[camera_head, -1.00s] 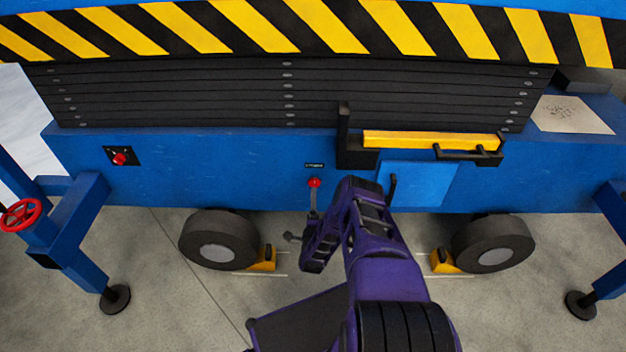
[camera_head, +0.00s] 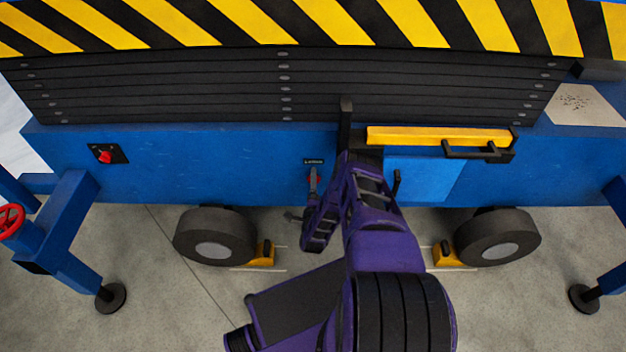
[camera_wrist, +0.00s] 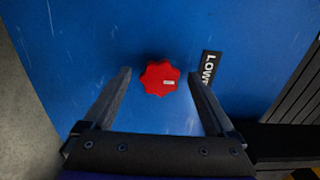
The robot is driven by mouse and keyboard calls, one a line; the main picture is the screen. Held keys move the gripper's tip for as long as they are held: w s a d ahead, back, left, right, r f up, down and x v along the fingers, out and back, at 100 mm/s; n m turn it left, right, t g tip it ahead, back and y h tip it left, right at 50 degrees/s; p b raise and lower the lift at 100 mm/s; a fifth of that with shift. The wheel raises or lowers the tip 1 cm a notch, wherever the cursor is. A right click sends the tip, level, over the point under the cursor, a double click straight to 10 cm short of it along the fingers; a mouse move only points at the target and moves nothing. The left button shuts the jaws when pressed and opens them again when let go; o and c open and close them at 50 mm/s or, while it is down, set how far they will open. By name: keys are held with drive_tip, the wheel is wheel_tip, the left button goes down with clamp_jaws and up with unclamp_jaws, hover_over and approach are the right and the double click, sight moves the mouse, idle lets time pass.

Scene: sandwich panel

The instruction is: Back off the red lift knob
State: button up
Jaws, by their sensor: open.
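The red lobed knob (camera_wrist: 160,77) stands on the blue panel (camera_wrist: 100,40) in the wrist view, next to a black label starting "LOW" (camera_wrist: 207,70). In the head view the knob (camera_head: 314,180) is mostly hidden behind my gripper, below the small black label (camera_head: 314,161). My gripper (camera_wrist: 160,74) is open, with one finger on either side of the knob and a visible gap to each. In the head view my gripper (camera_head: 312,184) is right in front of the knob. Contact between fingers and knob does not show.
A red rotary switch (camera_head: 105,157) on a black plate is at the left of the panel. A yellow bar (camera_head: 438,136) and a black handle (camera_head: 472,151) are to the right. A black upright post (camera_head: 345,122) stands close right of the knob. Wheels (camera_head: 215,236) are below.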

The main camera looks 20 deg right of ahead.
drive_tip(key=c, duration=1.3)
drive_tip(key=shift+c, duration=0.2)
